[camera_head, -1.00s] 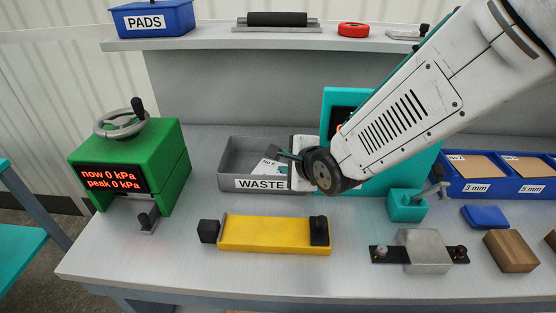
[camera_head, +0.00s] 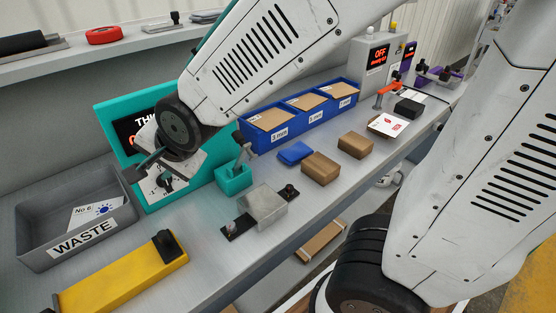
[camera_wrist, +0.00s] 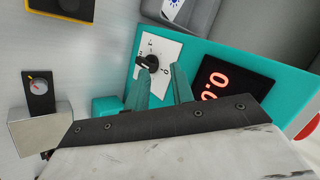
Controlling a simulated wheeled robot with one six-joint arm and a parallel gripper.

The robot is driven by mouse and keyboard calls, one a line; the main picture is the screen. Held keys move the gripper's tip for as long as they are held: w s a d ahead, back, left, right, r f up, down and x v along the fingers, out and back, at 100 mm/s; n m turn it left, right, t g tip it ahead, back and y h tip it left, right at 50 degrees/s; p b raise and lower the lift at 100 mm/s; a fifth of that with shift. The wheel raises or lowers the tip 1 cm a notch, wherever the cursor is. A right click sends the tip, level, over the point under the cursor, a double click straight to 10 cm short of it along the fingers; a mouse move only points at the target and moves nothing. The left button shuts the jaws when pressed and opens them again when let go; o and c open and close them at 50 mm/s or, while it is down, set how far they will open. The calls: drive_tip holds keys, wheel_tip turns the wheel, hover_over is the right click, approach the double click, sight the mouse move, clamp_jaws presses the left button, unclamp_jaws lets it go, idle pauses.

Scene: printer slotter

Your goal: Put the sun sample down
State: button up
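The sun sample is a white card marked No 6 with a blue sun (camera_head: 97,214). It lies in the grey WASTE tray (camera_head: 38,262) at the left, and part of it shows at the top of the wrist view (camera_wrist: 173,4). My gripper (camera_head: 150,162) is outside the tray, to its right, in front of the teal gauge (camera_head: 113,128). In the wrist view its two teal fingers (camera_wrist: 161,78) stand apart with nothing between them. The gauge's black dial (camera_wrist: 149,62) and red-digit display (camera_wrist: 222,83) show beyond the fingers.
A yellow block fixture (camera_head: 125,277) stands in front of the tray. A teal clamp (camera_head: 234,178), a metal block (camera_head: 262,207), a blue pad (camera_head: 294,153) and brown blocks (camera_head: 320,168) stand to the right. Blue bins (camera_head: 300,120) line the back. Some bare bench lies between them.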

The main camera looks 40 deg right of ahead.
drive_tip(key=s+d+r+n+g+h, duration=0.1)
drive_tip(key=s+d+r+n+g, duration=0.1)
drive_tip(key=s+d, duration=0.3)
drive_tip(key=s+d+r+n+g+h, duration=0.1)
drive_tip(key=s+d+r+n+g, duration=0.1)
drive_tip(key=s+d+n, duration=0.3)
drive_tip(key=s+d+r+n+g+h, duration=0.1)
drive_tip(key=s+d+n+g, duration=0.1)
drive_tip(key=s+d, duration=0.5)
drive_tip(key=s+n, duration=0.1)
drive_tip(key=s, duration=0.2)
drive_tip(key=shift+s+r+g, duration=0.3)
drive_tip(key=shift+s+r, duration=0.05)
drive_tip(key=shift+r, duration=0.05)
drive_tip(key=shift+d, duration=0.1)
